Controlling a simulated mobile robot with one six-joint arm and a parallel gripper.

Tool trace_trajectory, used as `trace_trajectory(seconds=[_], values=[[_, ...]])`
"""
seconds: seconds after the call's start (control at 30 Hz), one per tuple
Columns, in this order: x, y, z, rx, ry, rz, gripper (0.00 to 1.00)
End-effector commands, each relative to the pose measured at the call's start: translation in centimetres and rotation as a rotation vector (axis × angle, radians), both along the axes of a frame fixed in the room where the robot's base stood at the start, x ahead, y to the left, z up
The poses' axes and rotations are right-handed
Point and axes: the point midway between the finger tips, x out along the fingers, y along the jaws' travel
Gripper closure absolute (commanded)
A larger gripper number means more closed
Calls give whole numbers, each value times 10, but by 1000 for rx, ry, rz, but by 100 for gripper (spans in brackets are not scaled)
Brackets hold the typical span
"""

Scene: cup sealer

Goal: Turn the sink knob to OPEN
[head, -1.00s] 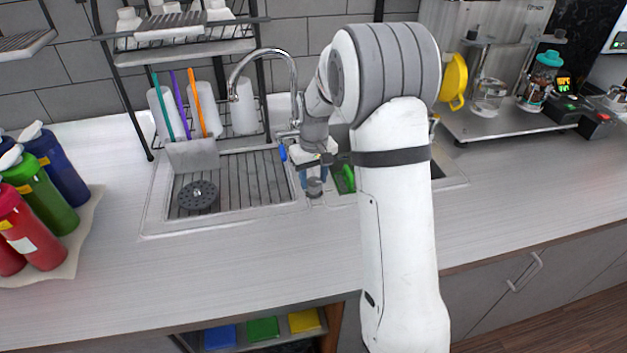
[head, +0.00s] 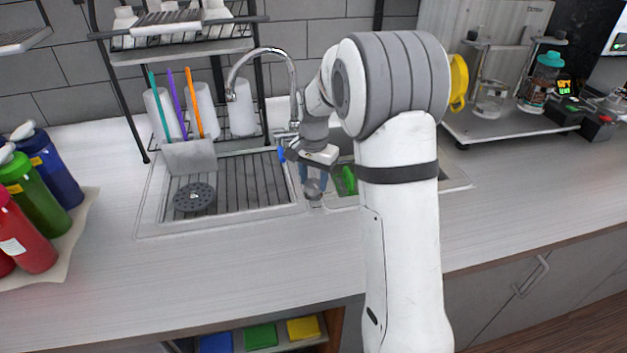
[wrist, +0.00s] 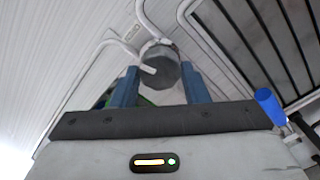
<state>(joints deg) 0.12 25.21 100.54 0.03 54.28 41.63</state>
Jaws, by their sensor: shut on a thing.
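The sink knob (wrist: 161,67) is a dark grey, many-sided cap with a small pale mark. In the wrist view it sits between the two blue fingers of my gripper (wrist: 158,76), which are shut on it. In the head view my gripper (head: 312,178) points down at the front edge of the sink, with the silvery knob (head: 313,188) at its fingertips. The sink (head: 150,215) has a ribbed drain area at left; my arm hides much of its right side. I cannot read any OPEN marking.
A curved chrome faucet (head: 262,52) stands behind my gripper. A rack (head: 185,58) with cups and colored sticks is at the back left. Colored bottles (head: 40,200) stand at far left, and a steel stand (head: 500,123) is at right. The front counter is clear.

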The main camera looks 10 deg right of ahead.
Motion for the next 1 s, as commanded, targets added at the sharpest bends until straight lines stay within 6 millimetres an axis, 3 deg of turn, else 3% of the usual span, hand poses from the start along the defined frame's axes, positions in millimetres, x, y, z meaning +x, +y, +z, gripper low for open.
trace_trajectory(seconds=[0.4,1.0], values=[[0,0,0,-1,-3,-223,82],[0,-1,1,0,-3,-269,82]])
